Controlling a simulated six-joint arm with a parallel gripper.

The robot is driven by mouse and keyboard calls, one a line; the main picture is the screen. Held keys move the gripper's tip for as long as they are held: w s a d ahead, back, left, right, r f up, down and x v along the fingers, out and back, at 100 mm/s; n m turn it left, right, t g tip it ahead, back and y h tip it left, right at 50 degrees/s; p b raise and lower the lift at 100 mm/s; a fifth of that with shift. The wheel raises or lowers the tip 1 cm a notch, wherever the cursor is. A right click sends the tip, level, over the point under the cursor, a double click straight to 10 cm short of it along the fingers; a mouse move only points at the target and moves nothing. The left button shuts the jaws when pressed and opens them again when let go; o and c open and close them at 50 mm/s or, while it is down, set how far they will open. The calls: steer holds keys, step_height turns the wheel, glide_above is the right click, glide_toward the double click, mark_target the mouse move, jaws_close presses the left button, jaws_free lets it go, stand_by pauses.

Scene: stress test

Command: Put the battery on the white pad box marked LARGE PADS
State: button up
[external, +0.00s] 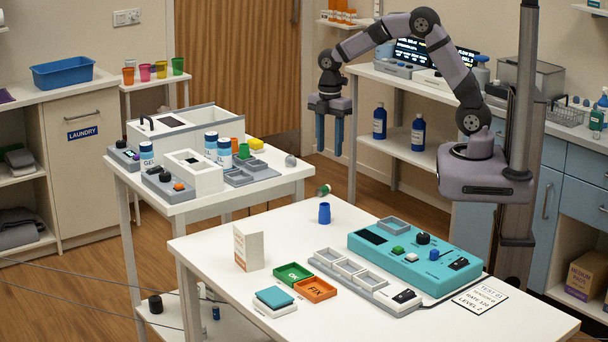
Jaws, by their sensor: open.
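My gripper (329,151) hangs high above the far side of the front table, empty, with its two blue fingers apart and pointing down. A white box with orange print (249,246) stands upright on the left part of the same table. Its print is too small to read, but it appears to be the pad box. The gripper touches neither.
A blue cup (324,214) stands close to the green cylinder. Green (294,274) and orange (316,289) trays, a grey compartment strip (350,271) and a teal device (415,247) occupy the table's middle and right. A second table (207,205) with boxes and bottles stands behind left.

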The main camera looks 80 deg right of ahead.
steer(key=p, duration=0.1)
glide_toward(323, 190)
steer(key=shift+s+d+f, duration=0.2)
steer(key=shift+d+f, duration=0.35)
steer(key=shift+d, duration=0.1)
steer(key=shift+s+d+f, duration=0.25)
steer(key=shift+d+f, duration=0.3)
steer(key=shift+d, duration=0.05)
steer(key=shift+s+d+f, duration=0.2)
steer(key=shift+d+f, duration=0.35)
steer(key=shift+d, duration=0.1)
steer(key=shift+p, duration=0.3)
steer(key=shift+w+a+f+p, duration=0.1)
steer(key=shift+f+p, duration=0.35)
steer(key=shift+f, duration=0.85)
steer(key=shift+w+f+p, duration=0.1)
steer(key=shift+f+p, duration=0.35)
steer(key=shift+f, duration=0.85)
jaws_close()
